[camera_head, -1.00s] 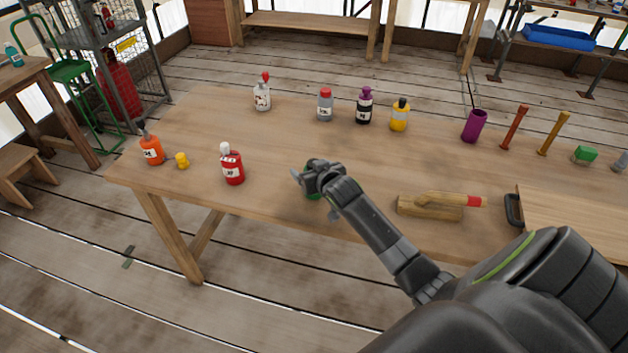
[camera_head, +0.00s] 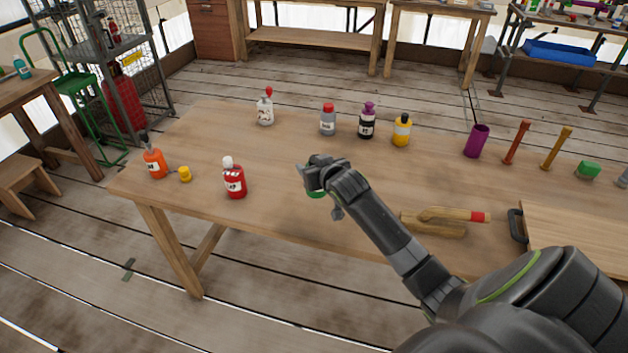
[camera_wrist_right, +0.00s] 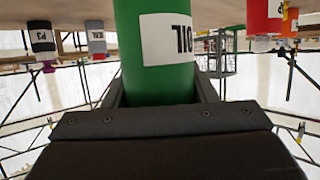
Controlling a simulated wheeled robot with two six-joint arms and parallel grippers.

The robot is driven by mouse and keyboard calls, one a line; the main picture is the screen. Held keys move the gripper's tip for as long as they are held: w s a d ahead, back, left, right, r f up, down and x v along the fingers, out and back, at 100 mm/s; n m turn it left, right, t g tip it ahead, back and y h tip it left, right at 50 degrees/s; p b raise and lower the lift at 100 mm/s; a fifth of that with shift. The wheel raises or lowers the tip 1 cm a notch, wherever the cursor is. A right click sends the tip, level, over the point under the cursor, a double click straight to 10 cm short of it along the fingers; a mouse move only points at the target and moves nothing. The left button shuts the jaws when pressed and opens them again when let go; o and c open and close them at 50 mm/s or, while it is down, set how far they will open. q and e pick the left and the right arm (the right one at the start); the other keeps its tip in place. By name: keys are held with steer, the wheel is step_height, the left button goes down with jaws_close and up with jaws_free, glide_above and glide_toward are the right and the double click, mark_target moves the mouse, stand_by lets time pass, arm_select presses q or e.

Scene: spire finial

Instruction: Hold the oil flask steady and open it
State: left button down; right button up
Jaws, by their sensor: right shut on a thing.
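The oil flask is a green cylinder with a white label reading "OIL", and it fills the middle of the right wrist view (camera_wrist_right: 150,75). In the head view only a bit of its green side (camera_head: 317,194) shows under my right gripper (camera_head: 318,174). My right gripper is shut on the flask, with a finger on each side of it in the wrist view. The flask appears to be a little above the table (camera_head: 285,215) near its front edge. Its top and any cap are hidden by the gripper. My left gripper is not in view.
A red bottle (camera_head: 235,182), an orange bottle (camera_head: 155,164) and a small yellow piece (camera_head: 185,174) stand to the left. Several bottles stand along the back. A wooden tool (camera_head: 435,225) with a red tip lies right of my right gripper. The table's middle is clear.

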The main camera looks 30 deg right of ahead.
steer(key=shift+r, duration=1.85)
steer(key=o, duration=0.4)
steer(key=c, duration=0.7)
steer(key=shift+c, duration=0.2)
